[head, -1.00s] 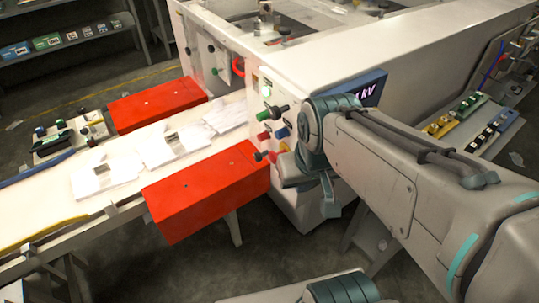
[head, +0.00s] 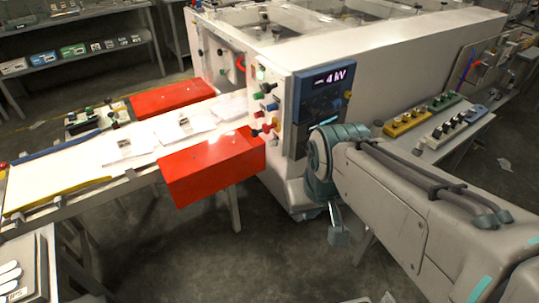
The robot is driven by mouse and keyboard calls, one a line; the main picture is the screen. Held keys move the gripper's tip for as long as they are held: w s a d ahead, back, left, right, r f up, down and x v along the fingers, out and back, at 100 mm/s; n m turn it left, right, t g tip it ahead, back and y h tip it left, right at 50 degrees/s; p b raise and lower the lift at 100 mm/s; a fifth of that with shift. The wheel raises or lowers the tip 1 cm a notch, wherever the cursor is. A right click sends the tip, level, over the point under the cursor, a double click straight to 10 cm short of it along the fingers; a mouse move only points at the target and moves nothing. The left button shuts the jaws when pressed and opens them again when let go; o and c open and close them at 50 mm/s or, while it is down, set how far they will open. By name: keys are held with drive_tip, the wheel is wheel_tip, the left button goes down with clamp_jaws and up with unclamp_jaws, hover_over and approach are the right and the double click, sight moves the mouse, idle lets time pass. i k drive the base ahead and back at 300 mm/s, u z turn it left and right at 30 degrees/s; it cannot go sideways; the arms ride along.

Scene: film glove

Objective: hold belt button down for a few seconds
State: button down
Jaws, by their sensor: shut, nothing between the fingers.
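The control panel (head: 284,98) on the end of the white machine carries several small buttons and knobs. Labels are too small to read, so I cannot tell which is the belt button. The belt (head: 100,160) is white and carries several flat white pieces. My gripper (head: 338,236) hangs below the teal wrist, right of and below the panel, apart from the buttons. It is shut and empty; its fingers are small and partly hidden by the wrist.
Red guard boxes stand on the belt's near side (head: 210,168) and far side (head: 172,97). A blue display unit (head: 322,100) reading "4 kV" adjoins the panel. The floor before the machine is open.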

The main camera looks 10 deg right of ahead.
sight(271, 144)
drive_tip(key=k, duration=0.5)
drive_tip(key=z, duration=0.8)
drive_tip(key=i, duration=1.3)
drive_tip(key=u, duration=0.5)
